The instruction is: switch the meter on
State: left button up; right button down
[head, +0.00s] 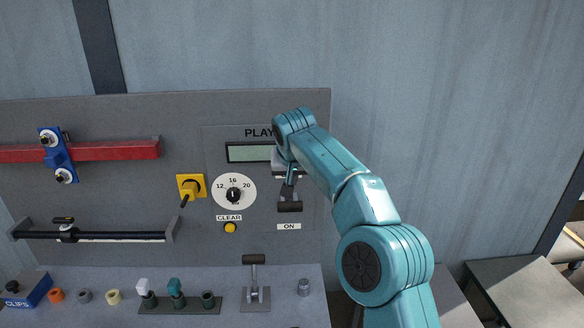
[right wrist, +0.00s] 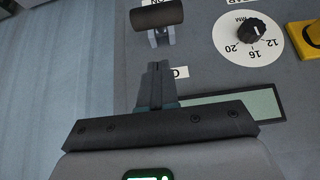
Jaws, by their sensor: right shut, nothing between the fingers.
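The meter panel with the "PLAY" heading has a blank grey-green display (head: 248,153), also in the right wrist view (right wrist: 262,104). Below it is a switch lever with a dark cylindrical handle (head: 289,207), just above the "ON" label (head: 289,226). In the right wrist view the handle (right wrist: 157,15) is at the top, beyond my fingertips. My right gripper (head: 288,186) is in front of the panel, above the handle, and partly hides the display's right end and the heading. Its fingers (right wrist: 157,68) are together and empty, apart from the handle in the wrist view. My left gripper is not seen.
Left of the switch are a round dial (head: 234,191), a yellow clear button (head: 230,228) and a yellow block (head: 191,187). A T-handled lever (head: 255,283) stands on the ledge below. A red rail (head: 115,150) crosses the left panel. The wall right of the panel is bare.

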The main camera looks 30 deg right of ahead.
aim_at(291, 207)
jog(key=shift+x, duration=1.15)
jog(key=shift+s+a+f+b, duration=0.15)
jog(key=shift+f+b, duration=0.15)
jog(key=shift+f, duration=0.25)
jog(key=shift+s+a+f+b, duration=0.2)
jog(key=shift+f+b, duration=0.05)
jog(key=shift+f, duration=0.3)
jog(key=shift+s+a+f, duration=0.1)
jog(key=shift+s+f, duration=0.15)
jog(key=shift+f, duration=0.1)
jog(key=shift+w+f, duration=0.15)
jog(key=shift+f, duration=0.1)
jog(key=shift+r, duration=0.1)
notch_tip(291, 207, down, 9)
jog(key=s+a+t+h+b, duration=0.1)
jog(key=t+h+b, duration=0.3)
jog(key=b, duration=3.4)
jog(key=s+t, duration=0.1)
jog(key=t, duration=0.2)
jog(key=shift+s+a+t+h+b, duration=0.25)
jog(key=shift+s+t+h+b, duration=0.05)
jog(key=shift+s+h, duration=0.1)
